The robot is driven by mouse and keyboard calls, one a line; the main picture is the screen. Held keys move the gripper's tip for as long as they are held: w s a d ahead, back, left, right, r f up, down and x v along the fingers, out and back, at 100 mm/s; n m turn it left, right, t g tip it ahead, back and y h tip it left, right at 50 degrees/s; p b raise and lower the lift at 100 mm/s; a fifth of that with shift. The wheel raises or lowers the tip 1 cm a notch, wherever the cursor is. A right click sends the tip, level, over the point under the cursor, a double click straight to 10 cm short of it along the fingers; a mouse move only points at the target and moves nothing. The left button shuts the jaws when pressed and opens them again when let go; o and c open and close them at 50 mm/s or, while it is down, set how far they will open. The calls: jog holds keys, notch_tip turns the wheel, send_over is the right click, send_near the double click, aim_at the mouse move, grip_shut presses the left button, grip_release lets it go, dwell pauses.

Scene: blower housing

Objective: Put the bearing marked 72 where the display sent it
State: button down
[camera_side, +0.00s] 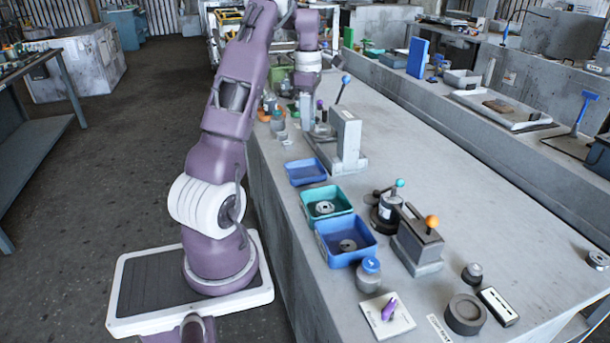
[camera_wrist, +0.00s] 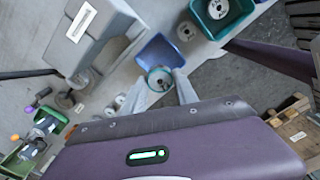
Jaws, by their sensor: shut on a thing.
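My gripper (camera_wrist: 160,86) is shut on a round metal bearing (camera_wrist: 160,77), held between the fingertips in the wrist view. No number is readable on it. In the side view my gripper (camera_side: 306,112) is at the far end of the bench, beyond the trays. Behind the held bearing in the wrist view is a small blue tray (camera_wrist: 146,52), which also shows in the side view (camera_side: 306,181). A teal tray (camera_side: 338,218) and a larger blue tray (camera_side: 362,255) each hold a round metal part. No readable display shows.
A grey upright press (camera_side: 347,140) with a blue-knobbed lever stands right of the small blue tray. Small round parts (camera_wrist: 120,100) lie near my gripper. The bench's right middle is clear.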

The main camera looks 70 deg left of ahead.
aim_at(305, 174)
jog(key=f, duration=1.5)
jog(key=shift+s+a, duration=0.3)
jog(key=shift+s, duration=0.05)
jog(key=shift+f, duration=0.15)
jog(key=c, duration=0.9)
grip_release()
jog(key=shift+c, duration=0.2)
